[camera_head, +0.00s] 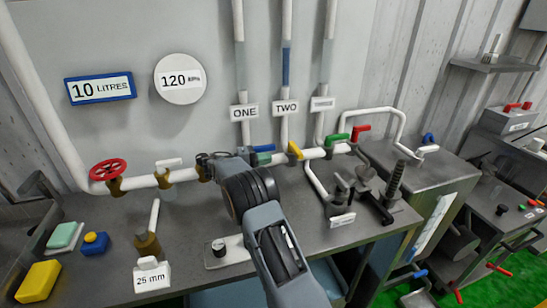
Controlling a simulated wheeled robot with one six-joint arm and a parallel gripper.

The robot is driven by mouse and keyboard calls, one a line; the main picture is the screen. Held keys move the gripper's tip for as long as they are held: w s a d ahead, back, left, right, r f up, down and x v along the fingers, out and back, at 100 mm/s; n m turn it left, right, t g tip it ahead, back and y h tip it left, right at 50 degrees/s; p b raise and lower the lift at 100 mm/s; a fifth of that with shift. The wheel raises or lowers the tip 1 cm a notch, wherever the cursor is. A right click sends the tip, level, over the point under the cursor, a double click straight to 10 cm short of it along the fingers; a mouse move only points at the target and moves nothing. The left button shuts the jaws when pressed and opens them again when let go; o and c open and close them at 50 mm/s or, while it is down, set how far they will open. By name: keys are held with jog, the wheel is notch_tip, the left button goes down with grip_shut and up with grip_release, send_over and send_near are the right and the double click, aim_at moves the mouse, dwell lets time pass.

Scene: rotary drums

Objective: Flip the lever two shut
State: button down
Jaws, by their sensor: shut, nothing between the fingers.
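The TWO label (286,108) hangs on the middle vertical pipe (285,70). Below it, a yellow lever (294,150) sits where that pipe meets the horizontal white pipe, slanting down to the right. To its left, under the ONE label (244,112), is a teal lever (263,148). A green lever (336,139) is to the right, below the third pipe. My gripper (208,159) is shut and empty by the horizontal pipe, left of the teal and yellow levers. My own wrist partly hides it, and its fingertips are hard to make out.
A red valve wheel (108,169) and a white-handled valve (166,170) are on the pipe to the left. A red handle (361,130) and black clamp-like parts (376,205) are to the right. A 25 mm block (152,276) stands at the bench front.

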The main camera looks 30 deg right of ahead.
aim_at(295, 154)
jog(key=p+x, duration=0.1)
jog(key=x, duration=0.7)
jog(key=shift+p, duration=0.4)
jog(key=shift+s+d, duration=0.1)
jog(key=shift+d, duration=0.2)
jog(key=shift+f+t, duration=0.1)
jog(key=shift+t, duration=0.2)
